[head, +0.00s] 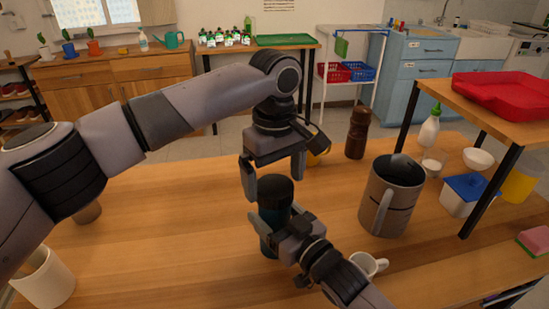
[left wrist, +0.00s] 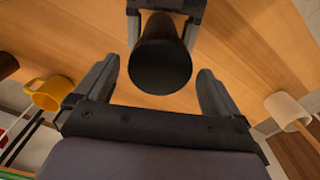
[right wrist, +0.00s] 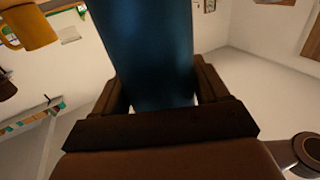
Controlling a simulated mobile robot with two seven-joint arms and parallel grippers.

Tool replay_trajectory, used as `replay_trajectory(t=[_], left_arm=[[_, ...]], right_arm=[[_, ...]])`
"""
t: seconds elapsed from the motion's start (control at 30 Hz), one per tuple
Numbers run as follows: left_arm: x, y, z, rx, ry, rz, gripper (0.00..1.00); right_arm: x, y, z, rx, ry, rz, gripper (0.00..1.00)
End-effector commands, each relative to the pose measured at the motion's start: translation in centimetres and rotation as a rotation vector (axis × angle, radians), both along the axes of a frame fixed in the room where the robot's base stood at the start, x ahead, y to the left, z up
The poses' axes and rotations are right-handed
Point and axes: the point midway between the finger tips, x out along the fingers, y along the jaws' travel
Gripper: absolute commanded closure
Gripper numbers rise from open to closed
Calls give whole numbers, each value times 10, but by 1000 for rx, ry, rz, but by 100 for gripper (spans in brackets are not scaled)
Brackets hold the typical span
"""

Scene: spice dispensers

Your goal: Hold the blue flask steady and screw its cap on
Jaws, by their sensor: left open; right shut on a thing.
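The blue flask (head: 268,238) stands on the wooden table in the head view, with a dark cap (head: 275,190) on its top. I cannot tell how tightly the cap sits. My right gripper (head: 275,222) is shut on the flask's body from the front right; the blue body (right wrist: 155,50) fills the middle of the right wrist view between the fingers (right wrist: 163,105). My left gripper (head: 273,180) points down above the flask with its fingers open on both sides of the cap. In the left wrist view the cap (left wrist: 160,68) lies between the open fingers (left wrist: 160,85), apart from both.
A large grey jug (head: 390,200) and a white mug (head: 368,264) stand right of the flask. A brown pepper mill (head: 357,133) and a yellow mug (left wrist: 48,93) are behind. A raised shelf (head: 458,98) is at the right. The table's left-middle is clear (head: 165,215).

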Motion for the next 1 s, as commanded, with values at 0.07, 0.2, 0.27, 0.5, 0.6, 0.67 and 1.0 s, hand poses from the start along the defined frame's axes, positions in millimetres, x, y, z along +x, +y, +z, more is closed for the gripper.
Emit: replay_trajectory(t=[0.07,0.2,0.27,0.5,0.6,0.67,1.0], left_arm=[[0,0,-10,1,2,0,3],[0,0,-18,1,2,0,3],[0,0,-20,0,1,0,3],[0,0,-20,-1,1,0,3],[0,0,-20,-1,1,0,32],[0,0,-20,-1,1,0,52],[0,-1,-20,-2,2,-104,59]], right_arm=[[0,0,-1,-1,3,0,100],[0,0,-1,-1,3,0,100],[0,0,-1,-1,3,0,100],[0,0,-1,-1,3,0,100],[0,0,-1,-1,3,0,100],[0,0,-1,-1,3,0,100],[0,0,-1,-1,3,0,100]])
